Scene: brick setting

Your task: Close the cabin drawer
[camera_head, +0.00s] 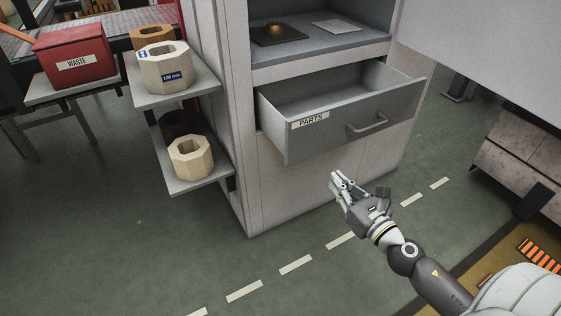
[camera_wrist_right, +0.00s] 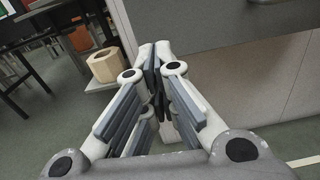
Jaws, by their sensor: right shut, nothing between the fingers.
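The cabin drawer (camera_head: 350,124) is grey, with a white PARTS label (camera_head: 310,119) and a bar handle (camera_head: 367,123) on its front. It stands pulled out of the light grey cabinet (camera_head: 285,180), and its empty inside shows from above. My right gripper (camera_head: 337,178) is shut and empty, below and in front of the drawer front and apart from it. In the right wrist view its fingertips (camera_wrist_right: 155,52) meet, with a grey panel behind them. My left gripper is in neither view.
Side shelves (camera_head: 182,88) at the left hold octagonal blocks (camera_head: 190,156). A red WASTE bin (camera_head: 72,55) stands further left. The compartment above the drawer holds a dark plate with a gold knob (camera_head: 274,30). Green floor with a dashed line is clear in front.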

